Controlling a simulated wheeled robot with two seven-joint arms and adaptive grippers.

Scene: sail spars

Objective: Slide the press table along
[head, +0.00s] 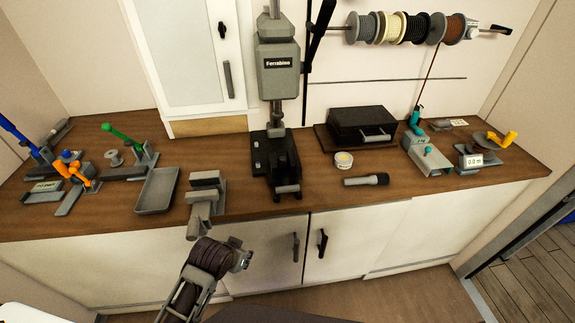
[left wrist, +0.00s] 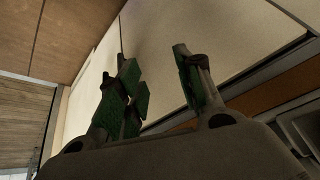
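The press (head: 278,75), a grey column unit labelled Ferrabino, stands at the middle of the bench. Its press table (head: 271,160) is the dark slide at its foot, with a light grey piece at its front end near the bench edge. My left gripper (head: 240,260) is in front of the cabinet doors, below the bench top, to the left of the press table and apart from it. In the left wrist view my left gripper (left wrist: 158,85) has its green-padded fingers spread with nothing between them. My right gripper is in neither view.
A grey vise (head: 205,195) overhangs the bench edge just above my left gripper. A grey tray (head: 157,190) lies left of it. A black flashlight (head: 366,180), a tape roll (head: 343,160) and a black case (head: 362,124) are right of the press. Cabinet handles (head: 321,243) stick out below.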

